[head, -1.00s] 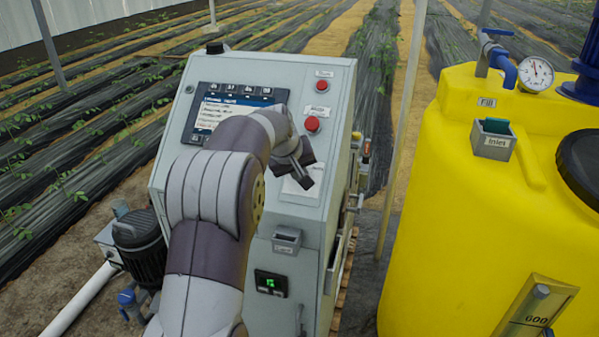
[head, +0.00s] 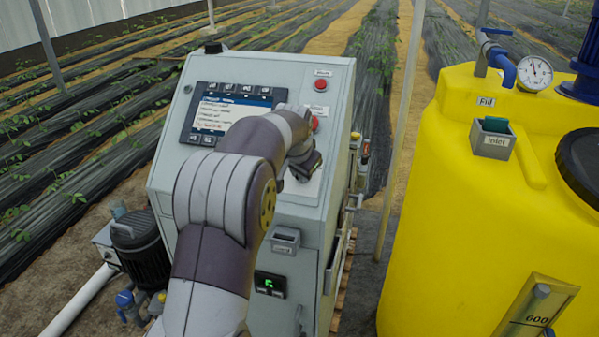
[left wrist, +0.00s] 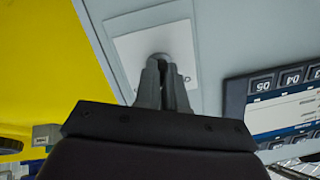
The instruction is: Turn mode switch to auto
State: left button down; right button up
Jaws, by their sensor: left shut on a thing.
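The grey control cabinet (head: 250,213) stands ahead with a white plate (head: 300,190) on its sloped front, right of the screen. My left gripper (head: 306,163) is in front of this plate. In the left wrist view the plate (left wrist: 125,42) lies behind my left gripper's fingertips (left wrist: 161,62). The fingers are shut on a small part at the plate, taken to be the mode switch. The fingers hide most of this switch, so its setting cannot be read. Part of the lettering on the plate is covered too. My right gripper is not in view.
A display screen (head: 233,108) is left of the plate. Two red buttons, an upper one (head: 320,84) and a lower one (head: 314,123), sit above it. A yellow tank (head: 470,210) stands to the right. A dark motor (head: 140,248) is at the cabinet's left foot.

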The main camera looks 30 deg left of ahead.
pick_arm(q)
jog(key=shift+r+m+y, duration=0.15)
jog(key=shift+m+y, duration=0.25)
jog(key=shift+m, duration=1.6)
jog(key=c, duration=1.4)
grip_release()
jog(key=shift+o, duration=0.9)
jog(key=shift+d, duration=0.1)
